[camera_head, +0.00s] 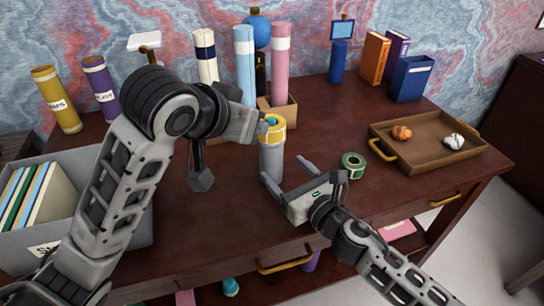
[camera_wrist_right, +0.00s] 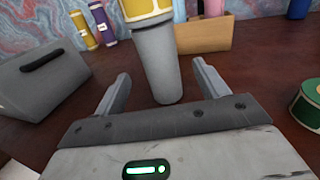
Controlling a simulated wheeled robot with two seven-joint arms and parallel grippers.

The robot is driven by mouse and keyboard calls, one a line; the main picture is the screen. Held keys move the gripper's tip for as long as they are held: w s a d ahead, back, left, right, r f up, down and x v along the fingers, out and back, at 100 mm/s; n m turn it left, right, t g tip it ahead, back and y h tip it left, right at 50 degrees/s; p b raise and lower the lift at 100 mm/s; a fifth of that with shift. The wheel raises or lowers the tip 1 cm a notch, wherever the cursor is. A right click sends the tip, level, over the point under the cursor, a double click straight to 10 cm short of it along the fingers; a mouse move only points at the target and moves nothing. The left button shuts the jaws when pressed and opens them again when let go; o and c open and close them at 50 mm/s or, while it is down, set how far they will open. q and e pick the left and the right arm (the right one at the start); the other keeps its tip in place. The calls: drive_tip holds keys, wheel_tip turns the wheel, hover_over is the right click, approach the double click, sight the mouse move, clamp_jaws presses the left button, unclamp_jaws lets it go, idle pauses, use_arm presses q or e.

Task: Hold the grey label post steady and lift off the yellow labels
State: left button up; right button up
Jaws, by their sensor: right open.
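The grey label post (camera_head: 271,162) stands upright near the middle of the desk, with a yellow label band (camera_head: 273,133) around its upper part. In the right wrist view, the post (camera_wrist_right: 158,65) shows below the yellow band (camera_wrist_right: 146,9), whose top is cut off. My right gripper (camera_head: 284,168) is open and low at the near side of the post. In the wrist view, its fingers (camera_wrist_right: 161,71) frame the post left and right, with no visible contact. My left gripper (camera_head: 258,125) is at the post's top, beside the yellow band; its fingers are mostly hidden.
A green tape roll (camera_head: 353,164) lies right of the post. A brown tray (camera_head: 410,155) with two small items stands at the right. A grey file box (camera_head: 130,228) is at the left. Upright rolls and a wooden holder (camera_head: 291,113) stand behind the post.

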sight(270, 120)
drive_tip(key=x, duration=0.6)
drive_tip(key=shift+w+a, duration=0.2)
drive_tip(key=shift+w, duration=0.1)
drive_tip(key=c, duration=1.1)
use_arm(q)
drive_tip(key=o, duration=0.8)
drive_tip(key=shift+w+d, duration=0.1)
drive_tip(key=shift+o, duration=0.4)
drive_tip(key=w+d+r+g, duration=0.1)
drive_tip(key=w+d+r+g+y, duration=0.1)
drive_tip(key=w+g, duration=0.1)
drive_tip(key=shift+w+d+m, duration=0.15)
drive_tip(key=shift+d+m, duration=0.05)
drive_tip(key=shift+m, duration=0.2)
drive_tip(key=w+f, duration=0.1)
drive_tip(key=f, duration=0.1)
drive_tip(key=w+d+f+g+y, duration=0.1)
drive_tip(key=w+f, duration=0.1)
drive_tip(key=f, duration=0.1)
drive_tip(key=w+f+g, duration=0.1)
drive_tip(key=f, duration=0.1)
drive_tip(key=shift+w+d+f+y, duration=0.3)
drive_tip(key=shift+w+d+f, duration=0.05)
drive_tip(key=shift+w+f, duration=0.05)
